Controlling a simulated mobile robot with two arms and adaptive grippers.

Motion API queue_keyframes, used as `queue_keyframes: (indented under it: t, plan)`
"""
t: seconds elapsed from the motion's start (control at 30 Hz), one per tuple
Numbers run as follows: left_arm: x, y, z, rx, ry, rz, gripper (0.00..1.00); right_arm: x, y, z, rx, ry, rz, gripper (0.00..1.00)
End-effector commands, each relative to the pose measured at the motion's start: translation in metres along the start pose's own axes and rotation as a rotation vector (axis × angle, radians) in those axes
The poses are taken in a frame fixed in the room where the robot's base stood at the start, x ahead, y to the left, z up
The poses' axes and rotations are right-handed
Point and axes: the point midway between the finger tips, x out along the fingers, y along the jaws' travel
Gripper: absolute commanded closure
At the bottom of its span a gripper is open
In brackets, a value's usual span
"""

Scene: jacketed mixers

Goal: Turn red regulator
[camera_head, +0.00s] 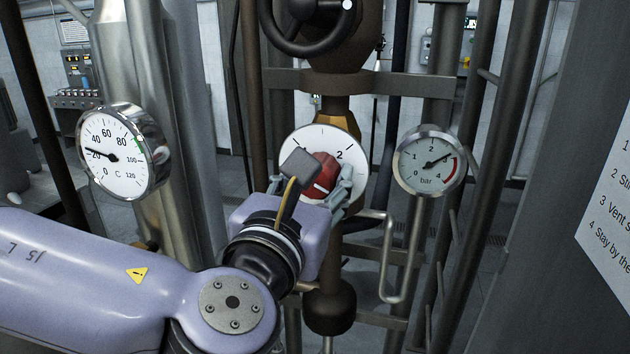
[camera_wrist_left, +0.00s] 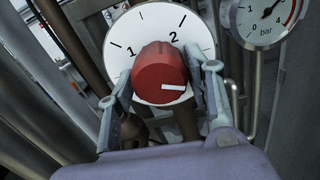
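The red regulator knob (camera_head: 325,174) sits in front of a white dial (camera_head: 352,150) numbered 1 and 2. In the left wrist view the red knob (camera_wrist_left: 158,68) has a white mark that points to the right, slightly below its middle. My left gripper (camera_wrist_left: 164,82) has one finger on each side of the knob, very close to its edges. Whether both fingers press on it cannot be told. In the head view my left gripper (camera_head: 322,185) and wrist cover the lower left of the dial. My right gripper is in neither view.
A temperature gauge (camera_head: 115,155) stands at left, its needle near 20. A bar gauge (camera_head: 430,161) at right reads between 2 and 3. A dark handwheel (camera_head: 308,40) is above the dial. Vertical pipes crowd both sides, and a bent pipe (camera_head: 388,265) hangs at lower right.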

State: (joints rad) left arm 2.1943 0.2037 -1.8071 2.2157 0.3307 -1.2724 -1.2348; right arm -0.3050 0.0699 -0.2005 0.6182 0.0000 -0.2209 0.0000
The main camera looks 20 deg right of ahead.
Motion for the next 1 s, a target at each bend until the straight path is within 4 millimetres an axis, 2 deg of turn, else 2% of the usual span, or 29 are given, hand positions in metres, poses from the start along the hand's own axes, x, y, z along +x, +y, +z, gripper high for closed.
queue_keyframes:
  t: [0.07,0.43,0.73,1.0]
  plan:
    - [0.0,0.0,0.0,0.0,0.0,0.0,0.6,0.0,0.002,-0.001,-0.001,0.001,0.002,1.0]
    - [0.0,0.0,0.0,0.0,0.0,0.0,0.85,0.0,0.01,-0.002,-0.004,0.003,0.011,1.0]
    - [0.0,0.0,-0.002,-0.035,-0.002,0.0,0.86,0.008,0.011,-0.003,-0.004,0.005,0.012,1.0]
    - [0.0,-0.001,-0.006,-0.19,-0.002,0.0,0.86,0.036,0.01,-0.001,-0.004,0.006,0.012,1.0]
